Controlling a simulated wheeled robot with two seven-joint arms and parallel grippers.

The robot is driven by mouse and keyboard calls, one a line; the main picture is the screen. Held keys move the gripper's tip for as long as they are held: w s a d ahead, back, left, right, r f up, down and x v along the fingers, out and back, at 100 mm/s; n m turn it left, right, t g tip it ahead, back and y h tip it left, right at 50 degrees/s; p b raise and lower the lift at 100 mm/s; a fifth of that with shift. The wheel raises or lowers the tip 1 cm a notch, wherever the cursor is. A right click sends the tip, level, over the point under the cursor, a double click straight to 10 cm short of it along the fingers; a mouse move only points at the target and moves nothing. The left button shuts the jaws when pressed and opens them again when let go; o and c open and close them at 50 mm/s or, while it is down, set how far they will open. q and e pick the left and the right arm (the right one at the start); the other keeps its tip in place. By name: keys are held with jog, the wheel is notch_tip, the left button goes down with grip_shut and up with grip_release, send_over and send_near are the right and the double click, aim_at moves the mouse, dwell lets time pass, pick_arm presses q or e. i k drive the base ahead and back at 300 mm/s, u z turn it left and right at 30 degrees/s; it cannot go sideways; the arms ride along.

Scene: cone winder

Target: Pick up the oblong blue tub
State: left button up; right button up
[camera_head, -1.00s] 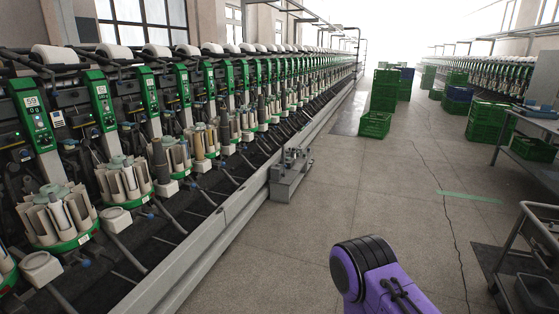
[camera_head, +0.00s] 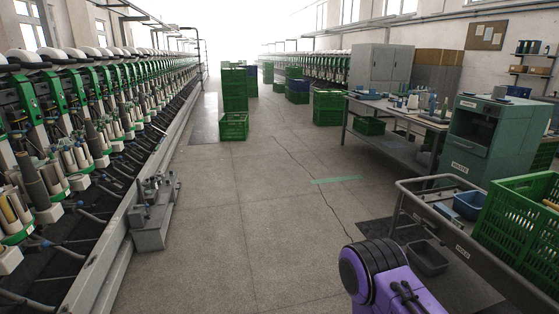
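A blue tub (camera_head: 469,205) sits on the upper shelf of the metal cart (camera_head: 428,219) at the right, beside a green crate. A low blue container (camera_head: 368,95), too small to make out well, lies on the workbench (camera_head: 391,107) further back. I cannot tell for certain which of these is the oblong tub. A purple and black part of my own arm shows at the bottom right. Neither of my grippers is in view.
A green crate (camera_head: 518,222) fills the cart's right end, and a dark tub (camera_head: 427,258) is low down at the cart. A green cabinet (camera_head: 483,138) stands behind. The winding machine (camera_head: 85,130) lines the left. The middle floor is clear.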

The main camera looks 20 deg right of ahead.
aim_at(474, 206)
jog(key=z, duration=1.3)
jog(key=i, duration=1.2)
jog(key=u, duration=0.9)
jog(key=i, duration=1.45)
jog(key=z, duration=3.2)
